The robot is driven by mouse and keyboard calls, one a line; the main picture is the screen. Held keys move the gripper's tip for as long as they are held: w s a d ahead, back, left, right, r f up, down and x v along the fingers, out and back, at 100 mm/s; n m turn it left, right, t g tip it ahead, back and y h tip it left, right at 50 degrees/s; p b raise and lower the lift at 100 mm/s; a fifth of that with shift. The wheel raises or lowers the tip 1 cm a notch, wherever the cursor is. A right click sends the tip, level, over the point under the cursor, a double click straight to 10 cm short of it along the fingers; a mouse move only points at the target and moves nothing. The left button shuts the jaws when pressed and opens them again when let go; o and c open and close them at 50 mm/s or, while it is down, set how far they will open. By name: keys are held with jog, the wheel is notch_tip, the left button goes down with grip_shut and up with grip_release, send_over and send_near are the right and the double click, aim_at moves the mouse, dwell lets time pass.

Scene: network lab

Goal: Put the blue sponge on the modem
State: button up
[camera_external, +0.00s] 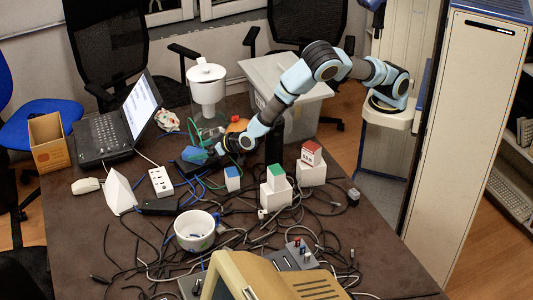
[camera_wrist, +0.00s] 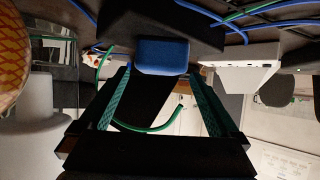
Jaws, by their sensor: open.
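The blue sponge (camera_external: 195,154) sits at the left of my gripper (camera_external: 217,149) in the external view. In the wrist view, which looks upside down, the sponge (camera_wrist: 162,57) lies against the top of a dark box (camera_wrist: 140,20) that looks like the modem. The dark box (camera_external: 184,167) shows only partly under the sponge in the external view. My gripper (camera_wrist: 160,85) is open, with its two green-lined fingers apart. The sponge is just beyond the fingertips and appears free of them.
A white power strip (camera_external: 160,181) lies left of the box, with a laptop (camera_external: 115,125) behind. A white pitcher (camera_external: 207,85) stands behind the gripper. Several white blocks (camera_external: 276,195) and a white bowl (camera_external: 195,230) stand nearer. Loose cables cover much of the table.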

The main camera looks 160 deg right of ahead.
jog(key=v, duration=0.9)
jog(key=shift+a+b, duration=0.15)
jog(key=shift+b, duration=0.25)
